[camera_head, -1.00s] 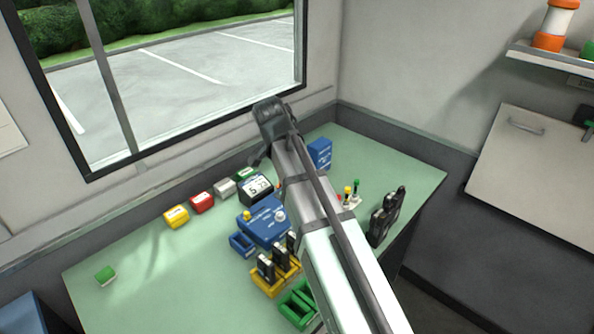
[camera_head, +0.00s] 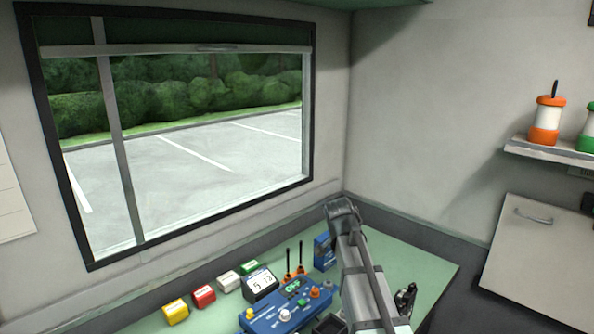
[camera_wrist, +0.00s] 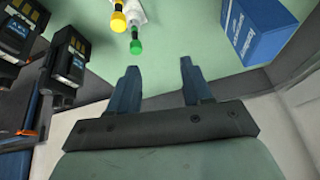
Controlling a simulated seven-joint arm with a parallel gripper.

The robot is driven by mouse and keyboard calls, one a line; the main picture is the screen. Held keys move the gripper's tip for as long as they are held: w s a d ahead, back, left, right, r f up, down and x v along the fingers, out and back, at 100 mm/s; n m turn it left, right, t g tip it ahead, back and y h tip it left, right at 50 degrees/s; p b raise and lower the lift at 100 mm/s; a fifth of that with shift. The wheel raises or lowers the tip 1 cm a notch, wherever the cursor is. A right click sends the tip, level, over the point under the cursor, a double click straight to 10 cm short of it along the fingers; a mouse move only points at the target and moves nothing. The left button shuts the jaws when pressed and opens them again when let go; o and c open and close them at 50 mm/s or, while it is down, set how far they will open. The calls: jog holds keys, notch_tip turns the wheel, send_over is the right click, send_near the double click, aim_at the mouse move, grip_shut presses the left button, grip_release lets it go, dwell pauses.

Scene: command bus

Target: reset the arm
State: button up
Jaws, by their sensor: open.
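My gripper (camera_wrist: 158,66) shows in the wrist view with its two dark fingers apart and nothing between them. It is over the green table (camera_wrist: 175,45), near the table's edge. A yellow-topped and a green-topped piece (camera_wrist: 136,45) on a white base lie just beyond the left finger. A blue box (camera_wrist: 255,28) lies beyond the right finger, apart from it. In the head view my arm (camera_head: 362,275) rises from the bottom over the table's right part. The fingers cannot be made out there.
Black handheld units (camera_wrist: 70,62) stand left in the wrist view. In the head view, a blue console (camera_head: 287,310), a number display (camera_head: 262,283), orange pieces with black rods (camera_head: 295,268) and a blue box (camera_head: 324,250) stand left of my arm. Yellow (camera_head: 176,310) and red (camera_head: 204,296) boxes line the window side.

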jog(key=w+d+f+m+h, duration=0.1)
jog(key=d+f, duration=0.3)
jog(key=d, duration=0.9)
jog(key=w+d+f+m, duration=0.1)
jog(key=d+f, duration=0.2)
jog(key=d, duration=1)
jog(key=s+d+f+g, duration=0.2)
jog(key=s+d+f, duration=0.7)
jog(key=d+f, duration=0.4)
jog(key=s+a+f+n+g+y, duration=0.2)
jog(key=s+a+f+n, duration=0.2)
jog(key=s+a+f, duration=0.65)
jog(key=s+a+f+n+g+y, duration=0.2)
jog(key=s+a+f+n, duration=0.35)
jog(key=a+f, duration=0.8)
jog(key=s+a+f+n+g, duration=0.1)
jog(key=s+a+f, duration=0.2)
jog(key=s, duration=0.6)
jog(key=s+a+f+n+g, duration=0.1)
jog(key=s+a+f+g, duration=0.1)
jog(key=s+a, duration=0.4)
jog(key=s+a+f+n+g, duration=0.1)
jog(key=s+a+f, duration=0.4)
jog(key=s, duration=0.8)
jog(key=shift+a+g+y, duration=0.2)
jog(key=shift+g+y, duration=0.1)
